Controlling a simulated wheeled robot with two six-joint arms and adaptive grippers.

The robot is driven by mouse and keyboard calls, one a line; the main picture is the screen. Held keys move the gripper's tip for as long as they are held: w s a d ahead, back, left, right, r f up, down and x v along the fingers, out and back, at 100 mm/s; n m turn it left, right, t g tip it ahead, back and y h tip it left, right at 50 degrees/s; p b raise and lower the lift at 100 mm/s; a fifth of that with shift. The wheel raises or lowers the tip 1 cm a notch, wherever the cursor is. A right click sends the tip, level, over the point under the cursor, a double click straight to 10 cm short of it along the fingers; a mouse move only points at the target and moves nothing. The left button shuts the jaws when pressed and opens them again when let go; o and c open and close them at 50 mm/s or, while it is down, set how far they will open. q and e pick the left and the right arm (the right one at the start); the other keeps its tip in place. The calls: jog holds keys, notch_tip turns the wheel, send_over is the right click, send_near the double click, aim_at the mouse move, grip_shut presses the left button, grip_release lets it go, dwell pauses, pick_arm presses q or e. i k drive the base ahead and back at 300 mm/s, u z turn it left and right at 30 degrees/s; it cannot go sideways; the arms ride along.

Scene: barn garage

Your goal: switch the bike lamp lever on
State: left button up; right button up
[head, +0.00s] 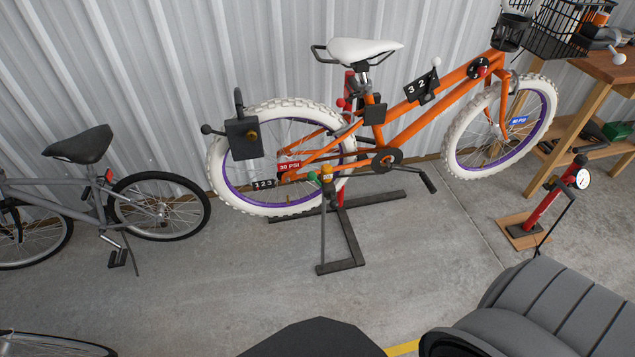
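An orange bike (400,115) with a white saddle and white tyres is held on a dark floor stand (345,240). A black cup-shaped part (508,32), possibly the lamp, sits by its handlebar. A lever with a pale round knob (436,62) stands up beside a black "3 2" plate (421,88) on the frame. A round black part with a red centre (479,68) is near the head tube. I cannot tell which part is the lamp lever, or whether the lamp is lit. Neither gripper is in view.
A grey bike (90,190) stands at left. A red floor pump (555,195) stands at right, before a wooden bench (600,68) with a wire basket (553,35). A grey ribbed object (560,300) fills the lower right. Concrete floor before the stand is clear.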

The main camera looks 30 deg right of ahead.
aim_at(618, 58)
jog(key=z, duration=2.15)
jog(key=i, duration=1.7)
jog(key=u, duration=0.35)
